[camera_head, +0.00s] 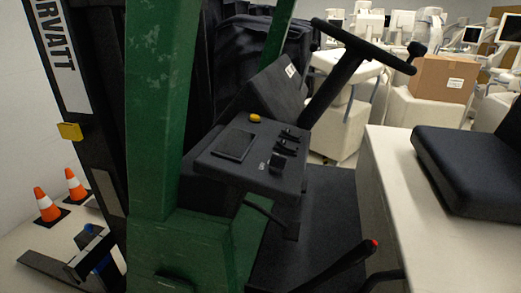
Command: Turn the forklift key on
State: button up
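The forklift (175,120) fills the left and middle of the head view, with a green frame and a black dashboard (225,170). On the dashboard are a yellow button (255,118), a dark square panel (233,145) and a row of small black controls (286,147). The nearest control (277,161) is a blocky black piece with a small pale mark beside it. The key may be among these controls, but it is too small and dark to tell which one, or how it is turned. My gripper is not clearly visible.
A steering wheel (362,46) on a slanted column rises behind the dashboard. A black lever with a red tip (374,242) stands at front. A seat (465,165) on a pale body is at right. Orange cones (47,205) stand at left. Equipment and a cardboard box (442,78) crowd the back.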

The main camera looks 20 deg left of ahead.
aim_at(278, 162)
jog(key=i+l, duration=0.1)
jog(key=l, duration=0.2)
jog(key=i+l, duration=0.15)
jog(key=l, duration=0.15)
jog(key=i+l+u, duration=0.1)
jog(key=l, duration=0.25)
jog(key=i+l, duration=0.1)
jog(key=l, duration=0.2)
